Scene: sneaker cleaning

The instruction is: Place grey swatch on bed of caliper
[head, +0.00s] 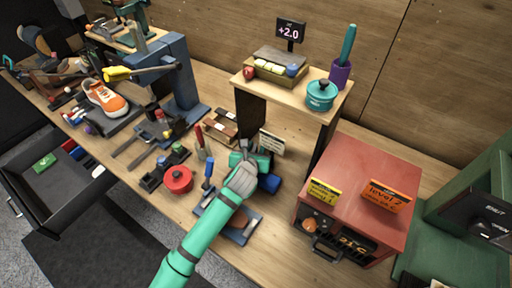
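My teal arm reaches up from the bottom of the head view. My gripper (250,158) is over the middle of the bench, beside a small cream card. Its fingers are small and partly hidden by my wrist, so I cannot tell if they are open or hold anything. I cannot make out a grey swatch for certain. A device with a dark grey flat top (279,59) stands on the wooden shelf, under a display (290,33) reading +2.0. It may be the caliper, but I cannot be sure.
A red box (358,190) with yellow and orange cards stands right of my gripper. A teal pot (320,95) and purple cup (340,74) sit on the raised shelf (255,88). A red pot (178,180) and an orange sneaker (104,97) are to the left.

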